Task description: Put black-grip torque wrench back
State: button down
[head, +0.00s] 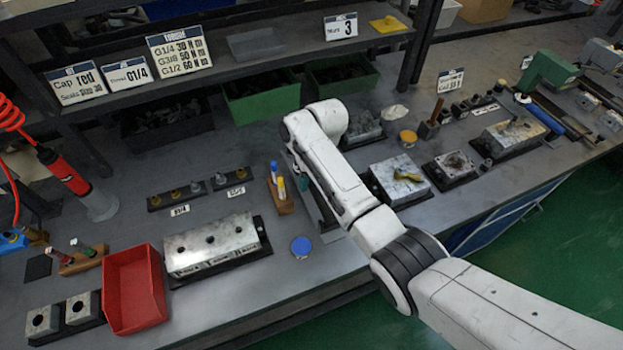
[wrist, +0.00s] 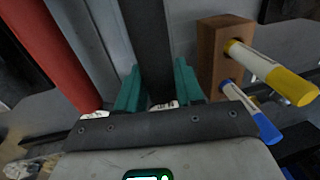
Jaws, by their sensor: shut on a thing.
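My gripper (wrist: 158,75) shows in the wrist view with its two teal fingers shut on a black bar, which looks like the black grip of the torque wrench (wrist: 149,35). The grip runs away from the fingers toward the top edge of the picture. The far end of the wrench is out of that view. In the head view my arm hides most of the gripper and the wrench. A bit of teal finger (head: 305,208) shows beside the arm, just above the bench, right of the marker block.
A wooden block (wrist: 209,60) with yellow and blue markers stands close right of the fingers; it also shows in the head view (head: 284,204). A thick red bar (wrist: 45,50) lies left. A steel block (head: 210,245), red bin (head: 135,290) and blue cap (head: 301,247) stand on the bench.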

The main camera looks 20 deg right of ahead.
jog(key=shift+f+b, duration=0.4)
jog(key=shift+f, duration=0.2)
jog(key=c, duration=0.6)
grip_release()
jog(key=shift+c, duration=0.2)
jog(key=shift+s+f, duration=0.1)
notch_tip(320, 180, up, 11)
jog(key=d, duration=0.1)
jog(key=shift+d, duration=0.3)
jog(key=shift+f, duration=0.2)
